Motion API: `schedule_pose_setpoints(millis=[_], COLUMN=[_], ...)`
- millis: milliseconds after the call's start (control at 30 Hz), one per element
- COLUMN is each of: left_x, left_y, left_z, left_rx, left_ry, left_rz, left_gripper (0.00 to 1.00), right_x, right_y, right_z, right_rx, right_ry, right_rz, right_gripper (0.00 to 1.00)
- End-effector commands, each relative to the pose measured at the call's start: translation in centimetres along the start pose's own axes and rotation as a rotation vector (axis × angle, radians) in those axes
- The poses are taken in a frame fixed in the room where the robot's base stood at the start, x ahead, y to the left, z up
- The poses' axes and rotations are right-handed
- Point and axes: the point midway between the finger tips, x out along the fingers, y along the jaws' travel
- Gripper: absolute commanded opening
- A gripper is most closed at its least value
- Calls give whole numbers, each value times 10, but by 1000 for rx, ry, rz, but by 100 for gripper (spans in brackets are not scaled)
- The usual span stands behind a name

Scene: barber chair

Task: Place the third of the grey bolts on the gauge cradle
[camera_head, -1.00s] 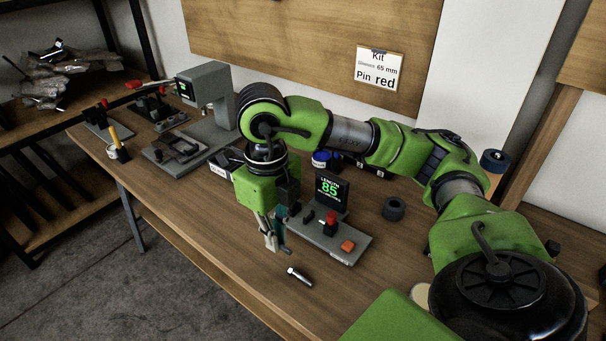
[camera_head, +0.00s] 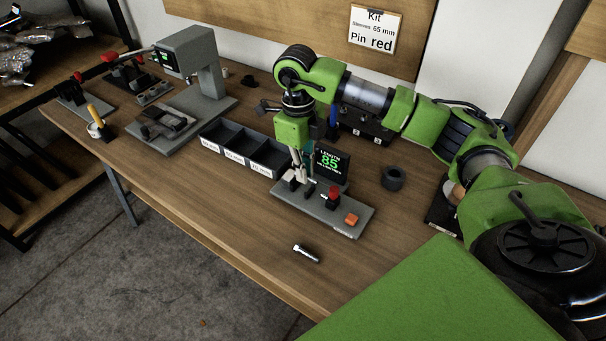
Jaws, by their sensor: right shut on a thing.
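My right gripper (camera_head: 298,178) points down over the left end of the grey length gauge (camera_head: 343,222), where the gauge cradle (camera_head: 284,187) is. It is shut on a grey bolt, which is small and mostly hidden by the fingers. I cannot tell whether the bolt touches the cradle. The gauge's black display (camera_head: 331,163) reads LENGTH 85 in green. Another grey bolt (camera_head: 307,253) lies on its side on the bare table in front of the gauge. My left gripper is not in view.
A grey press (camera_head: 199,72) stands at the back left.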

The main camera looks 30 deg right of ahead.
Motion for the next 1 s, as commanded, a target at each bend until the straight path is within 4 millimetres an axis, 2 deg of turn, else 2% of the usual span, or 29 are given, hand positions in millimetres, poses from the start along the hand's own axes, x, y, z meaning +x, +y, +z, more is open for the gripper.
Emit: schedule_pose_setpoints(millis=[133, 267, 367, 600, 967, 1000], left_x=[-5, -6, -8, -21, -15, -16], left_y=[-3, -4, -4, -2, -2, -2], left_z=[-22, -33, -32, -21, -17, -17], left_rx=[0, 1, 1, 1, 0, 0], left_ry=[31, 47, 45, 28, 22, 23], left_rz=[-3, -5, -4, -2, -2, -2], left_gripper=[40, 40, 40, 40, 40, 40], right_x=[18, 26, 31, 60, 67, 66], right_y=[-12, -17, -21, -21, -22, -22], right_z=[13, 18, 21, 24, 25, 24], right_rx=[2, 1, 1, 1, 1, 1], right_ry=[-1, -3, -1, -1, -3, -3], right_rz=[1, 1, 0, 1, -1, -1], right_gripper=[0, 0, 0, 0, 0, 15])
